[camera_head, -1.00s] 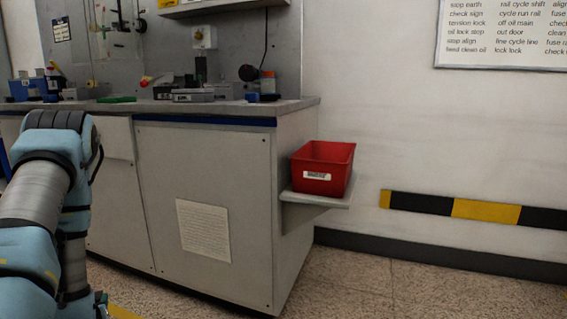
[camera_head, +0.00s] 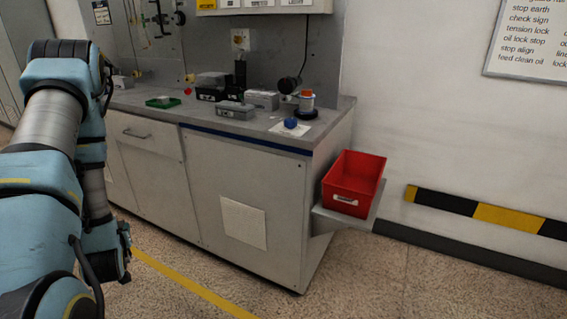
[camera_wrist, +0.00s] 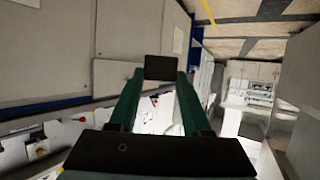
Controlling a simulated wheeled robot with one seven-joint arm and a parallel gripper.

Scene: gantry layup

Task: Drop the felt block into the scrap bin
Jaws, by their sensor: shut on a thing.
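The red scrap bin (camera_head: 345,197) stands upright on a small grey shelf at the right end of the workbench in the head view. Its top is open, a pale label is on its front, and the visible inside looks empty. In the wrist view, my gripper (camera_wrist: 163,72) is shut on a small dark block (camera_wrist: 166,66), which I take to be the felt block. It sits between the tips of the two green fingers. In the head view my arm is at the left, well apart from the bin, and I cannot make out the block there.
The grey workbench (camera_head: 272,142) holds a green tray (camera_head: 163,102), grey and black boxes, a blue item (camera_head: 290,123) and an orange-topped jar (camera_head: 307,99). A striped black and yellow band runs along the right wall. The floor in front is clear, with a yellow line.

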